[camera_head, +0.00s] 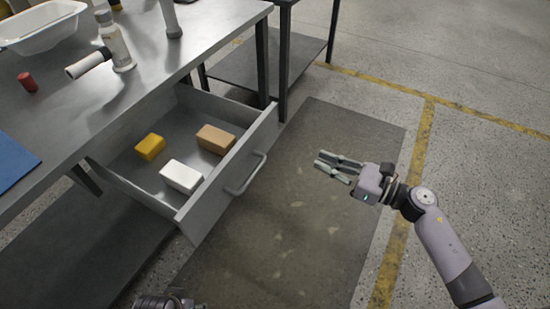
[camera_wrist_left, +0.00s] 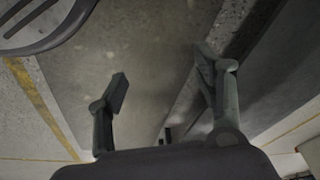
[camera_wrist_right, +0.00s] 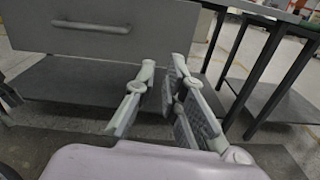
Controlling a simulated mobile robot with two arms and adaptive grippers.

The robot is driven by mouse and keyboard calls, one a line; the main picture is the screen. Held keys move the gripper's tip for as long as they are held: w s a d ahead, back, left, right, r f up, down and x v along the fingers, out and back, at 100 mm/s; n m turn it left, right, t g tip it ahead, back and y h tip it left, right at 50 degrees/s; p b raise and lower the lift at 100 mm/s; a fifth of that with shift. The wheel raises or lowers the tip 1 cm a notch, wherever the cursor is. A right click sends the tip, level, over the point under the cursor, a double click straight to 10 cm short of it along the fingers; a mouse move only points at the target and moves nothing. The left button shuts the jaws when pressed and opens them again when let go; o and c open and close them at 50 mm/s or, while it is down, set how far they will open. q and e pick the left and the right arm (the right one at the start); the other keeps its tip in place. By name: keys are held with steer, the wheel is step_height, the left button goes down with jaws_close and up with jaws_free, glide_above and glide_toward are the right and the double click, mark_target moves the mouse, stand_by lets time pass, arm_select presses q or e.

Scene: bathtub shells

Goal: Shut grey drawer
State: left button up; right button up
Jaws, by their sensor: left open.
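The grey drawer (camera_head: 215,186) is pulled out from under the workbench, with its bar handle (camera_head: 246,174) on the front panel. It holds a yellow block (camera_head: 150,147), a white block (camera_head: 181,177) and a tan block (camera_head: 216,139). My right gripper (camera_head: 320,160) is to the right of the drawer front, apart from it, with empty, slightly parted fingers. The right wrist view shows the drawer front (camera_wrist_right: 150,35) and handle (camera_wrist_right: 91,26) beyond these fingers. My left gripper (camera_wrist_left: 162,65) is open and empty over the floor; only a bit of that arm shows in the head view's bottom edge.
Another bench (camera_head: 250,62) stands behind. A dark floor mat (camera_head: 290,235) in front of the drawer is clear.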

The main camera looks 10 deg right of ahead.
mark_target(263, 140)
steer(key=shift+s+a+r+n, duration=0.15)
steer(key=shift+a+n, duration=0.15)
steer(key=shift+n, duration=0.3)
steer(key=shift+c, duration=0.6)
steer(key=shift+a+r, duration=0.15)
steer(key=shift+a, duration=0.1)
jaws_close()
steer(key=p+x, duration=0.1)
steer(key=x, duration=1.2)
steer(key=shift+a, duration=0.2)
arm_select(q)
steer(key=f, duration=0.3)
steer(key=shift+s, duration=0.3)
steer(key=shift+f, duration=0.1)
